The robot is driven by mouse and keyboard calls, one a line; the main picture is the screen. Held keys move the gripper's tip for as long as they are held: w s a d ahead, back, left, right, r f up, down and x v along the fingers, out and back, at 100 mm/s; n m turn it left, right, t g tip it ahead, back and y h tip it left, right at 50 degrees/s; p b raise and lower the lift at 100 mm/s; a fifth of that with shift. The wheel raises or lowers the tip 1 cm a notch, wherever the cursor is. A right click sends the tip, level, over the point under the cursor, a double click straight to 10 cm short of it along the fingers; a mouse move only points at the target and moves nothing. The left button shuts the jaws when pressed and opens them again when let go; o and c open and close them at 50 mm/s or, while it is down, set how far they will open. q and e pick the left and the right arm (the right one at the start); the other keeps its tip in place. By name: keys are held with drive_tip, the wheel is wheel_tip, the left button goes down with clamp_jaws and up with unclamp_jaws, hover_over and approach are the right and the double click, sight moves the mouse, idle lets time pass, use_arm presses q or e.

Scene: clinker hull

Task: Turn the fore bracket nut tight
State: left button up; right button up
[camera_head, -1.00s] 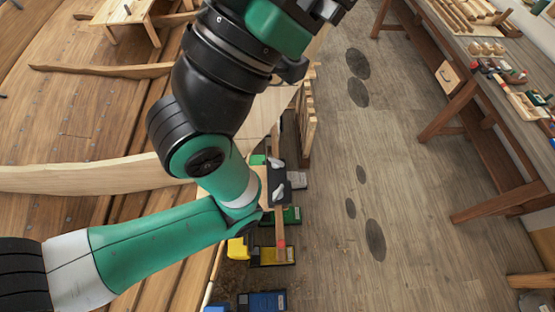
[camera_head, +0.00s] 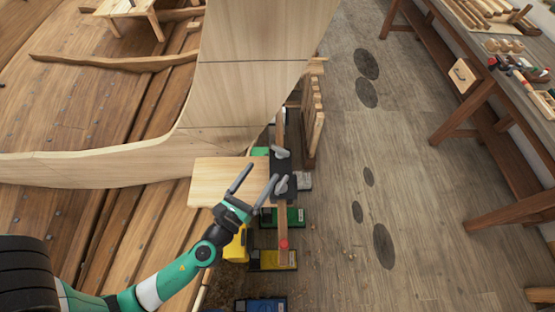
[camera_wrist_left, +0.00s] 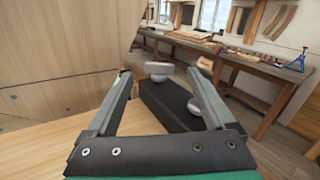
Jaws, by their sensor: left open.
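A black bracket (camera_head: 284,164) sits at the right end of a pale wooden board (camera_head: 215,180) beside the hull plank. It carries two grey winged nuts: a far one (camera_head: 281,152) and a near one (camera_head: 282,184). I cannot tell for certain which is the fore one. My left gripper (camera_head: 262,171) is open and empty, its fingers pointing toward the bracket from the left. In the left wrist view, the bracket (camera_wrist_left: 165,108) shows between the fingers, with the far nut (camera_wrist_left: 159,69) beyond. The near nut (camera_wrist_left: 197,107) is partly hidden by the right finger. My right gripper is out of view.
A tall pale hull plank (camera_head: 255,90) rises just beyond the board. Green (camera_head: 292,217), yellow (camera_head: 275,260) and blue (camera_head: 262,304) cases stand on the floor below the bracket. A workbench (camera_head: 510,85) runs along the right.

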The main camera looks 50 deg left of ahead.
sight(280, 152)
use_arm(q)
drive_tip(key=shift+s+d+f+m+h, duration=0.2)
drive_tip(key=shift+s+f+m, duration=0.2)
drive_tip(key=shift+f+m, duration=0.2)
drive_tip(key=shift+s+d+f+m+h, duration=0.1)
drive_tip(key=shift+s+f+m+h, duration=0.1)
drive_tip(key=shift+s+f+m, duration=0.35)
drive_tip(key=shift+w+a, duration=0.25)
drive_tip(key=shift+w, duration=0.4)
drive_tip(key=p+x, duration=0.1)
drive_tip(key=x, duration=0.9)
drive_tip(key=shift+w+a, duration=0.2)
drive_tip(key=shift+w, duration=0.1)
drive_tip(key=c, duration=1.1)
